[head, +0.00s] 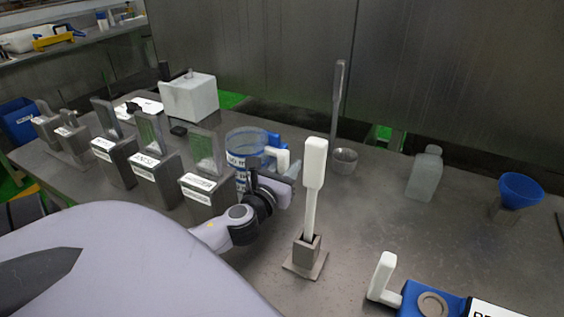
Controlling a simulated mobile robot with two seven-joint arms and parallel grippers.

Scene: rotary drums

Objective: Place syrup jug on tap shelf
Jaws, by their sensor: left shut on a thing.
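A clear jug (240,162) with blue bands and lettering stands near the middle of the head view, and I take it to be the syrup jug. My left gripper (284,166) is at its right side, by the blue and white handle part, and is shut on it. The wrist hides the jug's lower right, so I cannot tell whether its base touches the table. My right gripper is not in view. I cannot make out which thing is the tap shelf.
The steel table (370,228) is mostly clear on the right. A white paddle (314,190) stands upright in a holder just right of my gripper. Labelled metal boxes (155,180) line the left. A bottle (425,174), blue funnel (521,189) and blue device (430,303) stand right.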

